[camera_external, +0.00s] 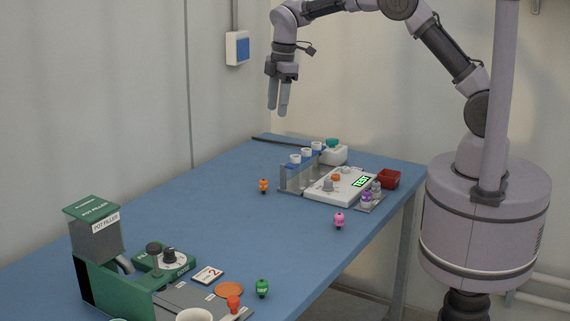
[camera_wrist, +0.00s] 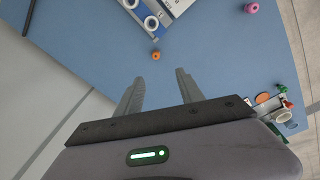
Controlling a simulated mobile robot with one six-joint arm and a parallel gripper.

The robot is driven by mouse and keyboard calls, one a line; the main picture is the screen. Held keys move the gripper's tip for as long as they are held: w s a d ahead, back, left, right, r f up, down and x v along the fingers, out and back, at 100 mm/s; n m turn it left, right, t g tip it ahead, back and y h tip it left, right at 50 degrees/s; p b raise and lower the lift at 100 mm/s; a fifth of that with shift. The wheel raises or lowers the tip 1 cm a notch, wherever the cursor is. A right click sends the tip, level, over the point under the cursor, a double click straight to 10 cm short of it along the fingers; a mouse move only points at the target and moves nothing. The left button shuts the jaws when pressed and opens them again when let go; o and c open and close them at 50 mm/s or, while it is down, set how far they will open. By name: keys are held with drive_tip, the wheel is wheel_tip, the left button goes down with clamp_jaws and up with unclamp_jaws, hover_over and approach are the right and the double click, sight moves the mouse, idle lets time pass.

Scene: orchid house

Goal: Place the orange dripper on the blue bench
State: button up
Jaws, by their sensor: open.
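The small orange dripper (camera_external: 263,185) stands on the blue bench (camera_external: 215,205) in the external view, just left of the clear rack. In the wrist view the orange dripper (camera_wrist: 155,55) is a small round shape on bare blue bench top (camera_wrist: 215,60), beyond my fingertips. My gripper (camera_external: 278,113) hangs high above the far part of the bench, fingers pointing down. In the wrist view my gripper (camera_wrist: 160,75) shows two separated fingers with nothing between them. It is open and empty.
A rack with white-topped tubes (camera_external: 305,175), a white device (camera_external: 340,186) and a red tray (camera_external: 389,179) stand at the far right. A pink dripper (camera_external: 339,220) and a green one (camera_external: 262,288) stand nearer. A green pot filler (camera_external: 100,260) is front left. The bench middle is clear.

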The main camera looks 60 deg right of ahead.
drive_tip(key=s+d+r+m+t+y, duration=0.1)
drive_tip(key=s+r+m+t, duration=0.1)
drive_tip(key=s+r+m, duration=0.65)
drive_tip(key=s+d+r+m+t, duration=0.15)
drive_tip(key=s+r, duration=0.35)
drive_tip(key=s, duration=0.8)
drive_tip(key=s+f+m+t, duration=0.1)
drive_tip(key=s+f+m, duration=0.15)
drive_tip(key=s, duration=0.45)
drive_tip(key=s+f+m, duration=0.2)
drive_tip(key=s+m, duration=0.2)
drive_tip(key=s, duration=0.3)
drive_tip(key=f+b, duration=0.5)
drive_tip(key=shift+w+d, duration=0.15)
drive_tip(key=shift+w, duration=0.1)
